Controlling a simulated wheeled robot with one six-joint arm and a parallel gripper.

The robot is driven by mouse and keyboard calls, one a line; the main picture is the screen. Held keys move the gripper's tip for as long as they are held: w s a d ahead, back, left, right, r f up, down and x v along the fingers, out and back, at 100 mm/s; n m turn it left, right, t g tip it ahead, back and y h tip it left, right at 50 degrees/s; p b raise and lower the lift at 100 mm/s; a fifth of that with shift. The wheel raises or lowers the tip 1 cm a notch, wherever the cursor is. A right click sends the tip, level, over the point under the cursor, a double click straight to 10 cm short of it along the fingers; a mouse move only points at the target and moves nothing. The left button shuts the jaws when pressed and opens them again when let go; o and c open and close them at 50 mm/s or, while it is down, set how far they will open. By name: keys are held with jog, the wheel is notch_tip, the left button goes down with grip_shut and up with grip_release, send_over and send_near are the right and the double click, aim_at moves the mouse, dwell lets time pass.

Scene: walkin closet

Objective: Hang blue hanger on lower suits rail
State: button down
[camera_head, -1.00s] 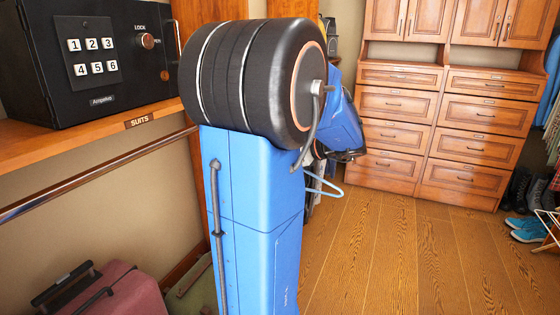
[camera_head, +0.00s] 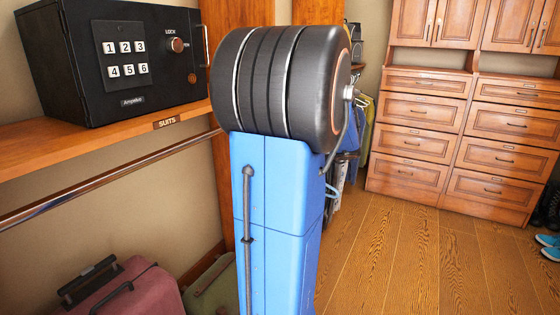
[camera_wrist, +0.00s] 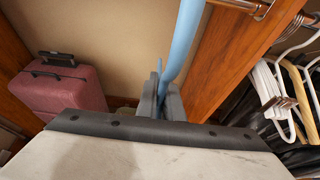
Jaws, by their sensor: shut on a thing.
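The blue hanger (camera_wrist: 181,45) is held in my gripper (camera_wrist: 160,104), whose fingers are shut on it in the wrist view. It extends up out of the top of that view. In the head view only a small light-blue part of the hanger (camera_head: 331,190) shows beside my arm, and my gripper is hidden there. The metal rail (camera_head: 110,180) runs under the wooden shelf labelled SUITS (camera_head: 167,122), left of my arm. The visible part of this rail is bare. A rail end with a bracket (camera_wrist: 262,10) shows at the wrist view's top; I cannot tell which rail it is.
A black safe (camera_head: 115,60) stands on the shelf. A red suitcase (camera_head: 125,287) and a green case (camera_head: 212,288) lie below the rail. A wooden panel (camera_wrist: 232,62) separates this bay from one with white hangers (camera_wrist: 270,90).

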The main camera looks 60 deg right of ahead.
jog(key=w+f, duration=0.1)
jog(key=w, duration=0.9)
jog(key=w+a+f, duration=0.1)
jog(key=w+f, duration=0.1)
jog(key=w, duration=0.9)
jog(key=shift+a, duration=0.3)
dwell(0.8)
jog(key=c, duration=1.8)
grip_release()
jog(key=v, duration=1.7)
jog(key=shift+s+a, duration=0.1)
jog(key=shift+s, duration=0.1)
